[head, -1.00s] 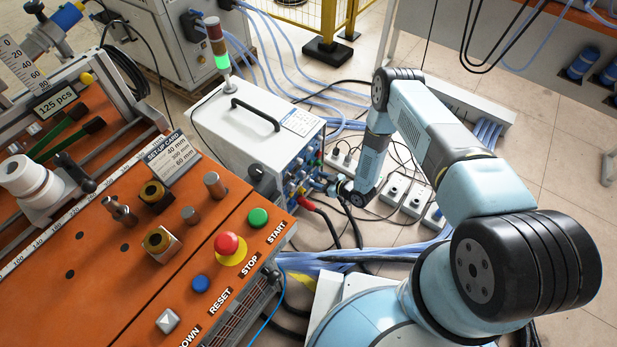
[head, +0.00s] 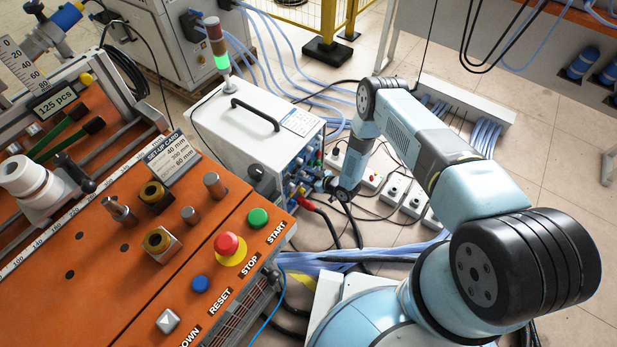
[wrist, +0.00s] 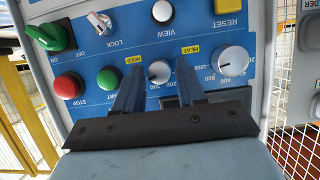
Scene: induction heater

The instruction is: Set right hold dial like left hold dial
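The blue front panel (wrist: 110,40) appears upside down in the wrist view. A small pale dial (wrist: 159,72) beside a yellow HOLD tag sits between the fingertips of my gripper (wrist: 158,68). The fingers are open on either side of this dial; I cannot tell whether they touch it. Its pointer is too small to read. A larger white dial (wrist: 232,60) by the HEAT tag is to the right, outside the fingers. I see no second hold dial in the wrist view. In the head view the heater's panel is seen at a steep angle, and its dials cannot be told apart.
Near the fingers are a green button (wrist: 109,79), a red STOP button (wrist: 67,85), a green switch (wrist: 50,37), a LOCK key switch (wrist: 99,21) and a VIEW knob (wrist: 162,12). The white heater cabinet (head: 245,130) stands beside an orange bench (head: 100,260). Cables cover the floor.

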